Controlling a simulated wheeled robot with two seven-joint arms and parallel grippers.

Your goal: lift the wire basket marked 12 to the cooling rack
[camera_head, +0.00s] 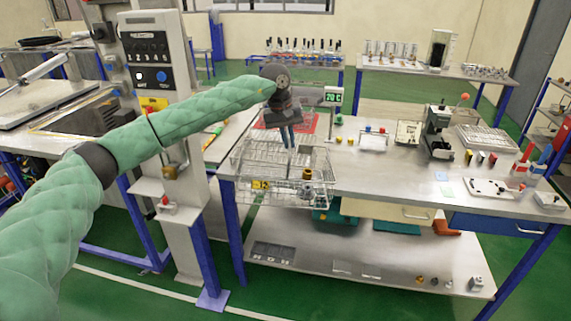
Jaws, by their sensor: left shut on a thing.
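My left gripper (288,139) points down from the green-sleeved arm that comes in from the left. Its jaws are shut on the upright handle part of a wire basket (283,190). The basket has a yellow tag (261,185) that appears to read 12, and a small brass-coloured part (307,175) shows at its right side. The basket is at the front left end of the metal bench; I cannot tell whether it touches the bench top. A slotted grey rack (487,139) lies at the bench's back right; I cannot tell if it is the cooling rack. My right gripper is not in view.
A red mat (303,124) and a scale with a green display (333,96) are behind the gripper. A dark microscope-like device (437,132) stands farther right on the bench. The bench's middle front is clear.

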